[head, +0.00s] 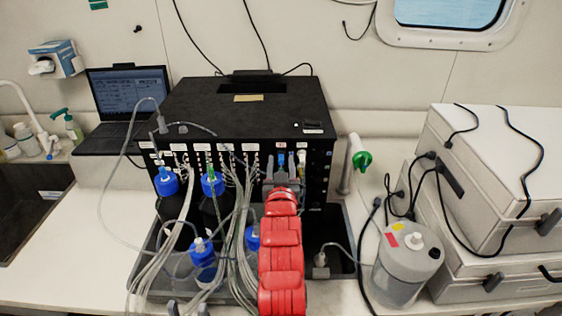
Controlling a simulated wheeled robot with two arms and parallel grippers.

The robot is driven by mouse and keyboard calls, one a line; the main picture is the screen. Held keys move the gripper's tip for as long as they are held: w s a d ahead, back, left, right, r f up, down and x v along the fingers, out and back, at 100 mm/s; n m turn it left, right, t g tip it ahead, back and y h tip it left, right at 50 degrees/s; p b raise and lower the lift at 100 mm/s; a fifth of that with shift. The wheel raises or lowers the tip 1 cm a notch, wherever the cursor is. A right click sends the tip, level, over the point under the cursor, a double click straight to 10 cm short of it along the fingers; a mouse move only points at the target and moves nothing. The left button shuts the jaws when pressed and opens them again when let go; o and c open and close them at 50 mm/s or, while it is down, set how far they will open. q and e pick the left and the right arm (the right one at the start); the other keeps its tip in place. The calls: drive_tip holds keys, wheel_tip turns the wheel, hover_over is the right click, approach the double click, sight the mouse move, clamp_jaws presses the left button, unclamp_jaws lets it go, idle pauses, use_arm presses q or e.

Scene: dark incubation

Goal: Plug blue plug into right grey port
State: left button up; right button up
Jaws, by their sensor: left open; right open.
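A small blue plug (281,158) shows upright at the front of the black box (240,105), under a red-marked label. My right gripper (283,168), on the red arm, is open just below and around this spot, its grey fingers to either side. I cannot tell whether they touch the plug or whether the plug sits in a port. The right grey port cannot be made out; the gripper and arm cover part of the box front. My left gripper (187,309) shows only as grey tips at the bottom edge, apart from the box.
Several blue-capped bottles (203,252) and bundled tubes (238,210) crowd the dark tray left of my red arm. A pale yellow-white connector (302,158) is right of the plug. A grey canister (407,262) and stacked white cases (490,170) with cables stand right.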

drive_tip(key=shift+b, duration=0.3)
idle(0.5)
clamp_jaws()
idle(1.2)
drive_tip(key=shift+s, duration=0.1)
drive_tip(key=shift+s+p, duration=0.7)
drive_tip(key=shift+s, duration=2.2)
